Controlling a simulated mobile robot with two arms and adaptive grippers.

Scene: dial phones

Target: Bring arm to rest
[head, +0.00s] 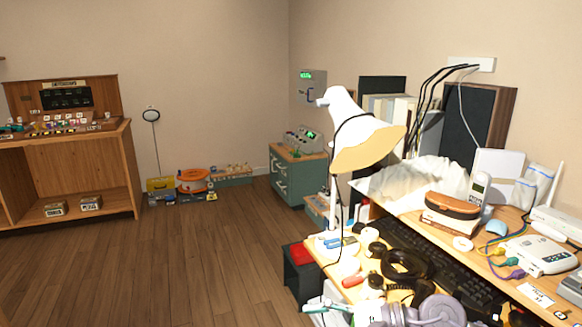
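Neither of my grippers and neither of my arms can be made out in the head view. The cluttered wooden desk (522,292) fills the right side. On it a cordless phone handset (478,190) stands upright beside a brown case lying on books (450,212). A white device (538,255) with coloured plugs lies at the right. A black keyboard (450,276) runs along the desk, with black coiled items (405,265) in front of it.
A white desk lamp (365,135) rises over the desk. A green cabinet (290,178) stands in the far corner. A wooden shelf unit (75,170) is at the left. Boxes (160,186) lie by the back wall. The wooden floor (180,265) between is clear.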

